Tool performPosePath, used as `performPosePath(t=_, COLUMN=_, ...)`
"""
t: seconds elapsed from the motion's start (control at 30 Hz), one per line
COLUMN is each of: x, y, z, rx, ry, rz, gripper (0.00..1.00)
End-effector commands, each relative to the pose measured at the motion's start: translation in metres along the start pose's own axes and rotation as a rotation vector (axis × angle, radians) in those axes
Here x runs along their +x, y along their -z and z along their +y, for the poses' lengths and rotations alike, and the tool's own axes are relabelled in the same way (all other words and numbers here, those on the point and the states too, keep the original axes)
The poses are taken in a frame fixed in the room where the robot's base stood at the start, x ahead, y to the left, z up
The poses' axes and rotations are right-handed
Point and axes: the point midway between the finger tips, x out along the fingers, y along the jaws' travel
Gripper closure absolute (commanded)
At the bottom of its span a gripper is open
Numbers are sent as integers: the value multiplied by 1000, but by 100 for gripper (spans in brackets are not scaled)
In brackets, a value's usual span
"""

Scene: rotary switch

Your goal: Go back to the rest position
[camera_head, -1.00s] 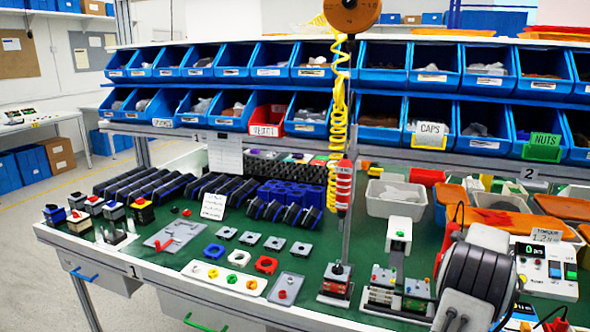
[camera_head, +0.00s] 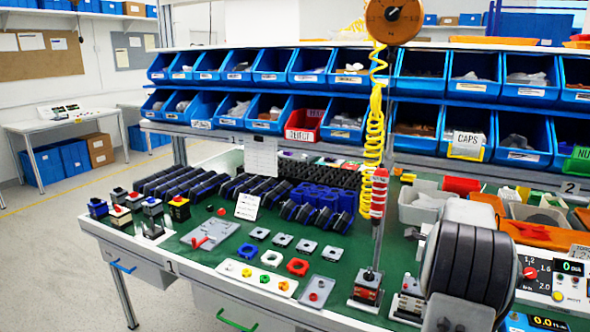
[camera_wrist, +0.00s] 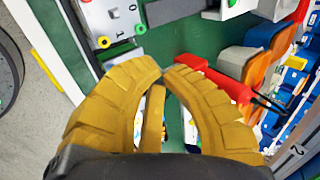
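My gripper (camera_wrist: 165,68) fills the lower middle of the wrist view. Its yellow ribbed fingers curve in, and their tips almost meet, with nothing held between them. In the head view, my dark arm end (camera_head: 467,262) stands in front of the bench's right part. The gripper fingers cannot be made out there. A grey plate with a red lever (camera_head: 208,232) lies on the green bench top at the left, well apart from my arm.
The workbench (camera_head: 190,280) carries small parts, black-and-blue racks and blue bins (camera_head: 420,65) behind. A yellow coiled cord (camera_head: 375,120) hangs down at the middle. A test device (camera_head: 560,285) stands right of my arm. Floor (camera_head: 50,240) at the left is clear.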

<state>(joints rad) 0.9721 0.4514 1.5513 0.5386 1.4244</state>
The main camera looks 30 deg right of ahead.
Motion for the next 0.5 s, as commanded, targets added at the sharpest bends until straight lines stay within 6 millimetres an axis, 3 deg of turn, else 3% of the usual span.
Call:
performPosePath(t=0.03, x=-27, y=-30, z=0, rx=-107, ry=-3, rz=-32, gripper=100)
performPosePath(t=0.2, x=-99, y=-114, z=33, rx=-502, ry=-22, rz=-136, gripper=100)
performPosePath(t=0.37, x=-170, y=-175, z=85, rx=-907, ry=-17, rz=-243, gripper=100)
performPosePath(t=0.5, x=-231, y=-207, z=146, rx=-1290, ry=11, rz=-342, gripper=100)
